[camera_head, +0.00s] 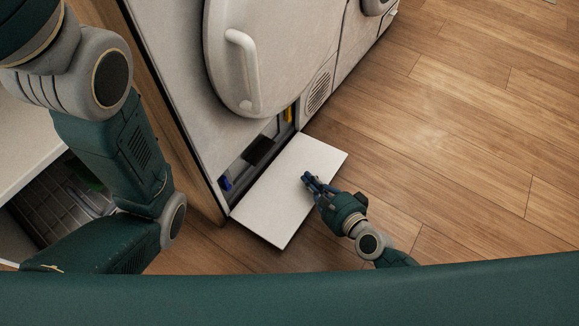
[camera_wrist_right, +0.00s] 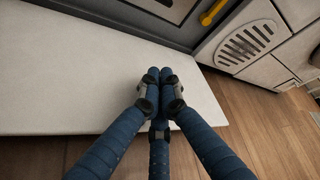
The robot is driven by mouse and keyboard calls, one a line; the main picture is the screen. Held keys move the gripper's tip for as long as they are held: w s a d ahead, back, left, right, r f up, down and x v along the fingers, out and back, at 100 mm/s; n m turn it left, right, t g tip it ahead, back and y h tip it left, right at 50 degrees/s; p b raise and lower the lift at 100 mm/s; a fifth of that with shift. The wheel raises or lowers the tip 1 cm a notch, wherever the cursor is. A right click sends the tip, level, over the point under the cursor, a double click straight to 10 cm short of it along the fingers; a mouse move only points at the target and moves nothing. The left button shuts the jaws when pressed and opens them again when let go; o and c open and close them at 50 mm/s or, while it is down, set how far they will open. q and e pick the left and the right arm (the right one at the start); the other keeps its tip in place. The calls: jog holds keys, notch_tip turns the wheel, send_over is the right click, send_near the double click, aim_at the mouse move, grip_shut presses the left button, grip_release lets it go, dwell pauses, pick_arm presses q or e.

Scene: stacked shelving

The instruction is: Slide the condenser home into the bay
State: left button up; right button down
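The bay (camera_head: 240,168) is a low opening at the foot of a white front-loading machine. A dark rectangular part (camera_head: 258,150) shows inside it; I cannot tell whether this is the condenser's front. A yellow lever (camera_head: 288,114) is at the bay's right end and also shows in the wrist view (camera_wrist_right: 213,13). A blue part (camera_head: 226,183) is at its left end. The white flap (camera_head: 280,195) lies folded down in front. My right gripper (camera_head: 306,178) is over the flap's outer part, its blue fingers together (camera_wrist_right: 160,74) with nothing visible between them. My left gripper is out of view.
The machine's round door (camera_head: 222,62) with its handle is closed above the bay. A vent grille (camera_head: 319,91) is right of the bay and shows in the wrist view (camera_wrist_right: 244,44). Wooden floor (camera_head: 450,130) is clear to the right. My left arm covers much of the left side.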

jog(key=a+r+y, duration=0.1)
jog(key=a, duration=0.1)
jog(key=a+r+m+y+p, duration=0.1)
jog(key=a+r, duration=0.1)
jog(key=a+r+g+y, duration=0.1)
jog(key=a+r, duration=0.1)
jog(key=shift+w+r+m, duration=0.15)
jog(key=shift+w+m, duration=0.1)
jog(key=shift+m, duration=0.05)
jog(key=shift+y, duration=0.3)
jog(key=shift+b+x, duration=0.4)
jog(key=shift+x, duration=2.3)
jog(key=shift+w+a, duration=0.2)
jog(key=shift+w+a, duration=0.4)
jog(key=shift+a, duration=0.15)
jog(key=shift+s+d, duration=0.6)
jog(key=shift+d, duration=0.2)
jog(key=shift+s+d, duration=0.6)
jog(key=shift+d, duration=0.2)
jog(key=v, duration=1.1)
jog(key=shift+a+r, duration=0.15)
